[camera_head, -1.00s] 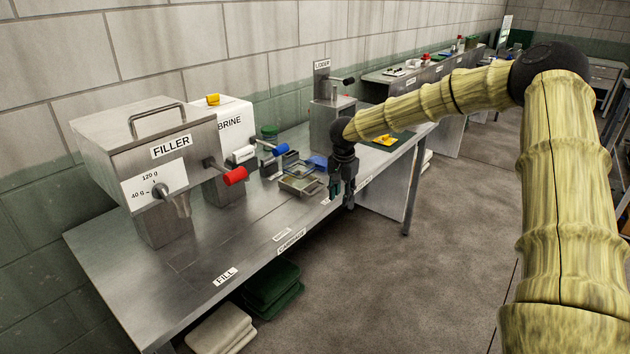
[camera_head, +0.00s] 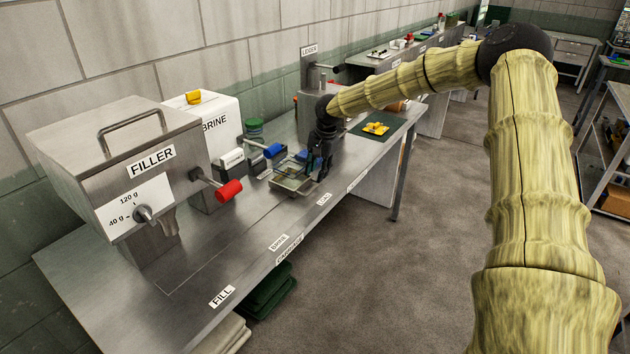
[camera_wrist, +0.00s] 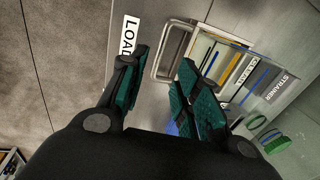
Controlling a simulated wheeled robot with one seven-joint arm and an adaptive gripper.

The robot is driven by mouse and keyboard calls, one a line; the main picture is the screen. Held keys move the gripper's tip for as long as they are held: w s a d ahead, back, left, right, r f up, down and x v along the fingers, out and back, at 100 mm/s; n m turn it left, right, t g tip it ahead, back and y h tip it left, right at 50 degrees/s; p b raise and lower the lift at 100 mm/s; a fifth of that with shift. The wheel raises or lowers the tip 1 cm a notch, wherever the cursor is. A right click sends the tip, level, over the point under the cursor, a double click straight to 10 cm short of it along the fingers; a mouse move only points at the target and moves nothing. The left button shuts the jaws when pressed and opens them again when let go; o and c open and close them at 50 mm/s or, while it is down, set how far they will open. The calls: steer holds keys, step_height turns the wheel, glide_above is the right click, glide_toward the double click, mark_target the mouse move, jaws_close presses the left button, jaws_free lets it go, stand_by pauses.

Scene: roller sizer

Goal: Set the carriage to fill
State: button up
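The carriage (camera_head: 291,184) is a shallow, clear-walled metal tray on the steel bench, beside the LOAD label (camera_head: 324,199). Its metal handle (camera_wrist: 170,52) shows in the wrist view, just ahead of and between my fingertips. My gripper (camera_head: 320,172) points down at the carriage's right end. In the wrist view my gripper (camera_wrist: 165,75) has its two green-padded fingers apart, with nothing clearly held. Whether they touch the handle I cannot tell. The FILL label (camera_head: 222,297) is on the bench's near front edge, below the filler (camera_head: 120,170).
The filler's red-ended lever (camera_head: 229,191) sticks out over the bench. Behind stand the brine box (camera_head: 215,125), a blue-ended lever (camera_head: 273,150) and the lidder (camera_head: 310,80). The bench front between FILL and LOAD is clear.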

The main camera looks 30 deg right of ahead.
mark_target(314, 187)
steer(key=shift+w+a+f+p, duration=0.15)
steer(key=shift+f+p, duration=0.1)
steer(key=shift+f, duration=0.7)
steer(key=shift+w+d+f+p, duration=0.1)
steer(key=shift+f+p, duration=0.1)
steer(key=shift+f, duration=0.75)
steer(key=shift+w+a+f+p, duration=0.15)
steer(key=shift+f+p, duration=0.1)
steer(key=shift+f, duration=0.7)
jaws_close()
